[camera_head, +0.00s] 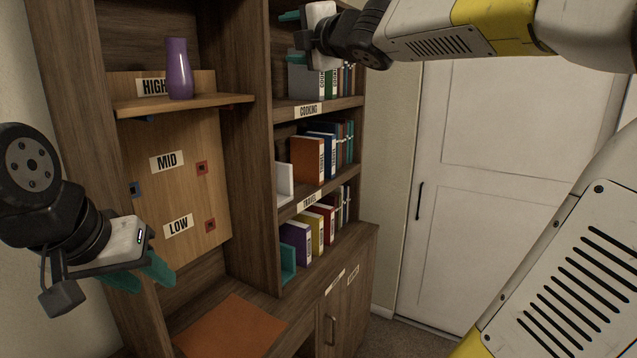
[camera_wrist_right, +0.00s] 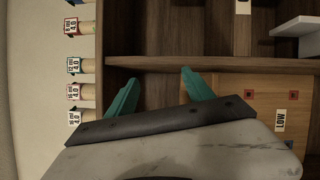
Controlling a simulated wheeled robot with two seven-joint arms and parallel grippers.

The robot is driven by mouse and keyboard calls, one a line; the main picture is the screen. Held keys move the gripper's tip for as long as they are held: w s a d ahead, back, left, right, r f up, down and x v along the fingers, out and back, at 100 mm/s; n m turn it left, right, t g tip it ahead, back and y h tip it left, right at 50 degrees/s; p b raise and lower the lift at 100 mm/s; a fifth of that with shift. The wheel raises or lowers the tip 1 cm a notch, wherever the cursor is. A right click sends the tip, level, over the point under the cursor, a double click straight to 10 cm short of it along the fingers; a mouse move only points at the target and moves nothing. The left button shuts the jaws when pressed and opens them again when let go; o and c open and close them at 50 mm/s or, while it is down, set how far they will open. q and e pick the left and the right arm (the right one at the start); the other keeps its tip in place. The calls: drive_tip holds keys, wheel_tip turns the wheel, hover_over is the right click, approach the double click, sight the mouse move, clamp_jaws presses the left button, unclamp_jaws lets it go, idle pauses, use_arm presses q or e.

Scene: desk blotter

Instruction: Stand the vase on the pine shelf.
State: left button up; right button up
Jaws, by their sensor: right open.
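The purple vase (camera_head: 179,68) stands upright on the light wooden pine shelf (camera_head: 186,104), at the HIGH label in the left bay of the bookcase. No gripper touches it. My right gripper (camera_head: 287,36) is at the upper bookshelf, right of the vase and apart from it. In the right wrist view its teal fingers (camera_wrist_right: 160,75) are spread with nothing between them. My left gripper (camera_head: 141,277) is low at the left, below the vase and in front of the bay. Its teal fingers look apart and empty. The vase does not show in the right wrist view.
The back panel (camera_head: 190,196) carries MID and LOW labels and small red and blue squares. Books (camera_head: 308,158) and a white bookend (camera_head: 285,183) fill the right shelves. An orange blotter (camera_head: 230,328) lies on the desk. A dark upright (camera_head: 238,150) separates the bays.

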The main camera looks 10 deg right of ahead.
drive_tip(key=s+d+f+m+g+h, duration=0.2)
drive_tip(key=s+d+f+m+h, duration=0.3)
drive_tip(key=f+m, duration=0.5)
drive_tip(key=s+a+f+m+g, duration=0.3)
drive_tip(key=s+f+m+g, duration=0.6)
drive_tip(key=s+f, duration=1.1)
wheel_tip(320, 180, down, 4)
drive_tip(key=m, duration=0.4)
drive_tip(key=shift+s+a+f+m+y, duration=0.2)
drive_tip(key=shift+s+m+y, duration=0.1)
drive_tip(key=shift+m+y, duration=0.1)
